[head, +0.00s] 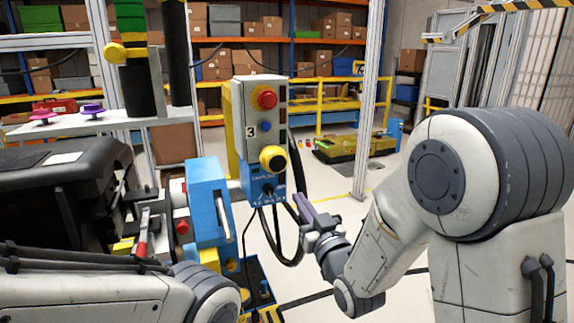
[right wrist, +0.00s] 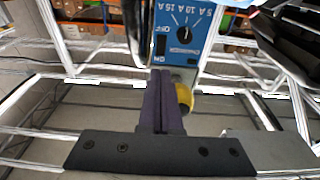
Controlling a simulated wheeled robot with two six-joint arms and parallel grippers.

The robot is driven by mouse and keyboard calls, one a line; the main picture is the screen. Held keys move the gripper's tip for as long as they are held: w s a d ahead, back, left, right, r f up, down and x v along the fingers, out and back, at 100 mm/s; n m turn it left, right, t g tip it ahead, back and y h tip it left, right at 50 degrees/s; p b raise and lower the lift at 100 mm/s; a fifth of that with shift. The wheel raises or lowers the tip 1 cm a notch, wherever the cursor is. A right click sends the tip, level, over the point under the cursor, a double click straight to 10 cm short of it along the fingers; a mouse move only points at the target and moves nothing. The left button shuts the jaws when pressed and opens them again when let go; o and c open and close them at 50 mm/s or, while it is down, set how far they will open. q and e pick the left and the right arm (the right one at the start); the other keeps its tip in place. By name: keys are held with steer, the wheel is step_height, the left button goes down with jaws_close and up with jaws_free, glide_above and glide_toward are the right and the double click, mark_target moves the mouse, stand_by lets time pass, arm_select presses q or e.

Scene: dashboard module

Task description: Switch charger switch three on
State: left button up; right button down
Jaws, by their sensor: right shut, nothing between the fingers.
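The charger box marked 3 (head: 251,131) stands in the middle of the head view. In the right wrist view the blue panel (right wrist: 173,49) shows upside down, with the rotary switch (right wrist: 184,34) and amp markings. My right gripper (head: 298,199) is shut and empty, below and right of the panel. Its fingers (right wrist: 162,76) appear apart from the switch. My left gripper is out of view.
A blue bracket (head: 208,197) with a handle stands left of the charger. Black cables (head: 279,240) hang below the box. A black case (head: 65,165) and my left arm fill the left side. Shelves (head: 330,40) and a yellow railing (head: 335,103) stand behind.

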mark_target(283, 173)
steer(key=p+x, duration=0.3)
steer(key=x, duration=0.4)
steer(key=shift+w+a+r, duration=0.15)
steer(key=shift+w+r, duration=0.05)
steer(key=shift+w, duration=0.15)
steer(key=shift+w+a, duration=0.15)
steer(key=shift+w, duration=0.25)
